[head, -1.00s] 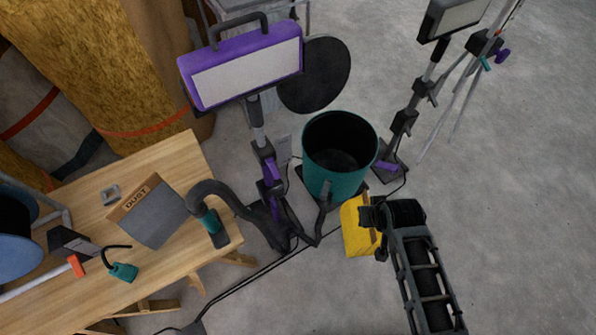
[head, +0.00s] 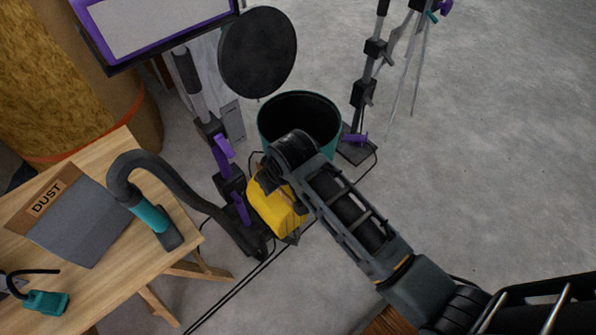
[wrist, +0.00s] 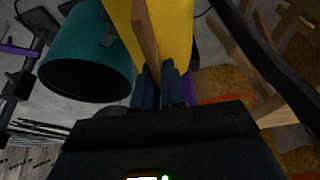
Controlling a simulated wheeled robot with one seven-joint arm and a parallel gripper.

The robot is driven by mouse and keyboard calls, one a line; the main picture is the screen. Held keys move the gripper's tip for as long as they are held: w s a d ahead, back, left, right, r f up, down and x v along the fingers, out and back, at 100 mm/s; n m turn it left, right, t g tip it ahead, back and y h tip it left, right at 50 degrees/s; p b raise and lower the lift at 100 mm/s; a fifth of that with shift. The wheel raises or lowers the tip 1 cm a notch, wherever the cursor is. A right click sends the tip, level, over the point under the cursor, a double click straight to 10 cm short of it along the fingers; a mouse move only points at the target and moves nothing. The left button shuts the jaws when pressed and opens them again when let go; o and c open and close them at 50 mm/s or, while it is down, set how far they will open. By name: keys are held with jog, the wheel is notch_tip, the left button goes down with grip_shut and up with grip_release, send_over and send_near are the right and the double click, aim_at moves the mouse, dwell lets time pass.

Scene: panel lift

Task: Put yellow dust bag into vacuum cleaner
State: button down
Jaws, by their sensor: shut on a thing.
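My gripper (wrist: 160,85) is shut on the stiff brown edge of the yellow dust bag (head: 275,210). The bag also shows in the wrist view (wrist: 175,35), hanging from the fingers. The vacuum cleaner is a teal open-topped canister (head: 268,128) with a dark inside, and its round black lid (head: 257,54) stands open behind it. In the head view the bag is in front of the canister, lower left of its rim, outside it. My wrist hides part of the canister's front. The canister also shows in the wrist view (wrist: 88,52), to the left of the bag.
A wooden table (head: 125,265) on the left carries a grey bag marked DUST (head: 75,220) and a black hose (head: 185,185) with a teal handle. A purple-framed work lamp (head: 160,25) stands close left of the canister. Another stand (head: 365,90) is behind right. Cables cross the floor.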

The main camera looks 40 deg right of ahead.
jog(key=b+x, duration=0.3)
jog(key=b, duration=0.2)
jog(key=shift+s+b, duration=0.1)
jog(key=shift+b, duration=0.25)
jog(key=shift+f+b, duration=0.1)
jog(key=shift+b, duration=0.85)
jog(key=shift+f+b, duration=0.1)
jog(key=shift+b, duration=1.8)
